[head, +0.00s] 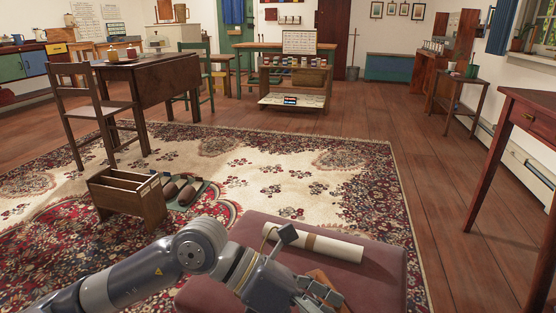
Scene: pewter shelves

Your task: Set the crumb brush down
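My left arm comes in from the bottom left, and its gripper (318,294) is low over the maroon cushioned seat (385,268), at the bottom edge of the picture. The fingers are small and partly cut off, so I cannot tell whether they are open or shut. A brown, wood-coloured piece (327,282) shows right at the fingers; it may be the crumb brush, but most of it is hidden. I cannot tell whether it is held or lies on the seat. My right gripper is not in view.
A pale roll with a brown band (335,247) lies on the seat just beyond the gripper. A wooden box (140,204) and dark slippers (178,189) are on the patterned rug (290,165). A wooden table (530,105) stands at right. The seat's right part is clear.

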